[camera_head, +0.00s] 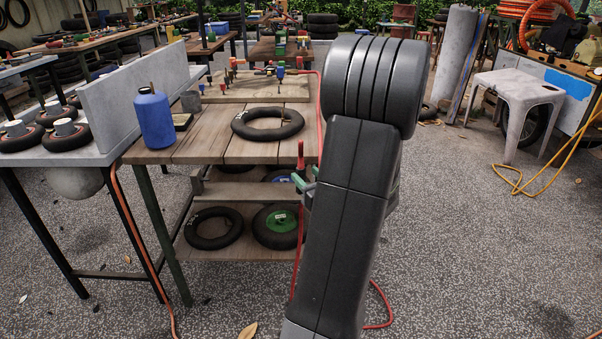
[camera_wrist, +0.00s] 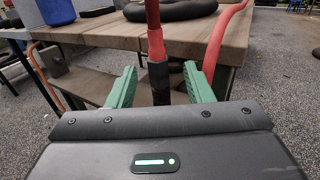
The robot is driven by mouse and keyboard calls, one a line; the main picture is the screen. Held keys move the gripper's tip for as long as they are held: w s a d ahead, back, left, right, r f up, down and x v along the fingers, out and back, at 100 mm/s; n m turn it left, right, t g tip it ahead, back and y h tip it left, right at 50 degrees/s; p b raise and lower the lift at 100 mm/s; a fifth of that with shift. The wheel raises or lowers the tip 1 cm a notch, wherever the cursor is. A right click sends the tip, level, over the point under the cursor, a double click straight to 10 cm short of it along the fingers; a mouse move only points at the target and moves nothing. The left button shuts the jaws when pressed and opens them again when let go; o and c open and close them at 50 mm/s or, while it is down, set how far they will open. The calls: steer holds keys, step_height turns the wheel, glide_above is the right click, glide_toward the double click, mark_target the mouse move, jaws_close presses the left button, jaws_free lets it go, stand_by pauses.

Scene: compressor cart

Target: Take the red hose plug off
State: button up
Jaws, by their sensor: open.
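The red hose plug (camera_wrist: 156,45) stands upright in the wrist view, with a dark red upper part and a black section below. It also shows in the head view (camera_head: 300,155), in front of the wooden cart's edge. My gripper (camera_wrist: 160,77) is open, with one green finger on each side of the black section and visible gaps between. In the head view my gripper (camera_head: 304,184) is mostly hidden behind my arm. A red hose (camera_wrist: 224,38) comes over the cart's edge and down behind the right finger. Where plug and hose join is unclear.
The wooden cart (camera_head: 185,140) carries a tire (camera_head: 267,124) and a blue bottle (camera_head: 153,117) on top, with more tires on its lower shelf (camera_head: 230,250). A grey bench (camera_head: 60,153) adjoins at left. A white stool (camera_head: 515,90) stands right. Floor at right is mostly open.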

mark_target(304, 173)
steer(key=x, duration=0.3)
steer(key=shift+w+a+f, duration=0.1)
steer(key=shift+w+a, duration=0.15)
steer(key=shift+a, duration=0.05)
steer(key=c, duration=1)
step_height(304, 173, up, 12)
steer(key=p, duration=0.5)
step_height(304, 173, up, 3)
steer(key=shift+p, duration=1.15)
